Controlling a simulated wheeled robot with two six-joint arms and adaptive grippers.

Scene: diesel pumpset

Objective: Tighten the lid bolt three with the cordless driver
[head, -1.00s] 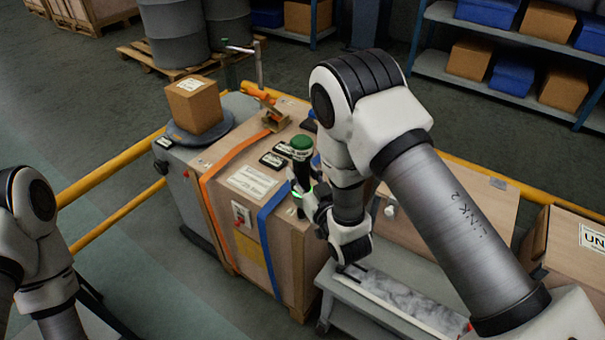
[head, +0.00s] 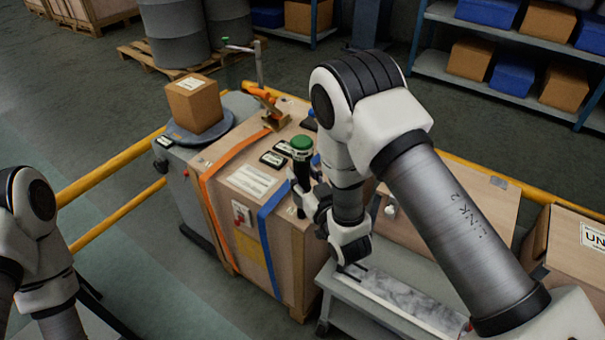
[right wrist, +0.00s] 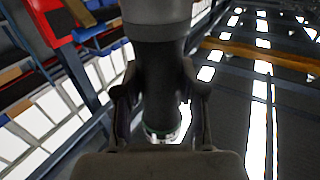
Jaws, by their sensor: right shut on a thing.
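The cordless driver (head: 302,164) is black with a green top cap and stands upright over the right front part of the wooden crate's lid (head: 252,182). My right gripper (head: 304,196) is shut around it. In the right wrist view the driver (right wrist: 160,70) is a dark cylinder between the two fingers of my gripper (right wrist: 161,100), with a greenish ring at its lower end. I cannot make out lid bolt three or whether the driver's tip touches it. My left arm shows at the lower left, but its gripper is out of view.
Orange (head: 212,206) and blue (head: 264,232) straps cross the crate. A toggle clamp (head: 272,118) is on its lid. A small carton (head: 194,104) sits on a round plate behind left. Yellow rails (head: 110,178) run beside the crate. A grey bench (head: 385,298) stands right.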

